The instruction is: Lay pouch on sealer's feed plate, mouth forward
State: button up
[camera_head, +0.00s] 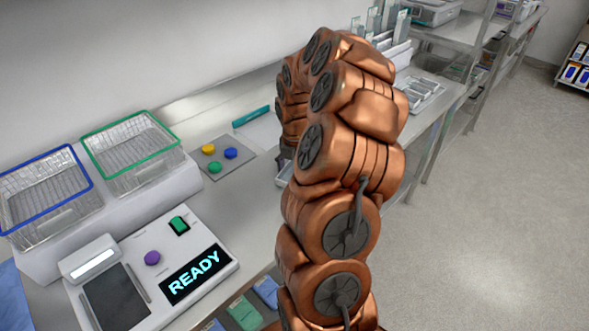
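The sealer (205,252) appears to be the white device at the lower left. It has a lit READY display (194,274), a purple knob and a green switch. A dark flat plate (117,299) on its left side looks like the feed plate, and it is bare. My copper-coloured arm rises through the middle and bends away toward the back of the bench. A dark part of my gripper (284,157) shows at the arm's left edge, over a light tray (284,176). The fingers and anything between them are hidden. I cannot make out a pouch for certain.
A blue-rimmed basket (45,203) and a green-rimmed basket (131,160) stand behind the sealer. A grey plate with yellow, blue and green buttons (219,158) lies right of them. Green and blue packets (246,313) sit at the bottom edge. Open floor lies right.

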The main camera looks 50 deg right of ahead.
jog(key=shift+f, duration=0.2)
jog(key=o, duration=1)
jog(key=shift+r, duration=0.1)
notch_tip(320, 180, up, 12)
jog(key=b, duration=0.3)
jog(key=shift+a+r, duration=0.15)
jog(key=s+a+r+m, duration=0.1)
jog(key=s+a+m, duration=0.25)
jog(key=a, duration=0.75)
jog(key=s+a+r+m, duration=0.15)
jog(key=a+m, duration=0.35)
jog(key=a, duration=0.7)
jog(key=s+a+f+m, duration=0.2)
jog(key=s+a+m, duration=0.1)
jog(key=s, duration=0.3)
jog(key=s+a+f+m+g, duration=0.1)
jog(key=s+a+f+m, duration=0.1)
jog(key=s+m, duration=0.3)
jog(key=s+a+f+m, duration=0.2)
jog(key=s+a+m, duration=0.2)
jog(key=s, duration=0.3)
jog(key=shift+s+a+m+g, duration=0.15)
jog(key=shift+s+m+g, duration=0.2)
jog(key=shift+g, duration=0.05)
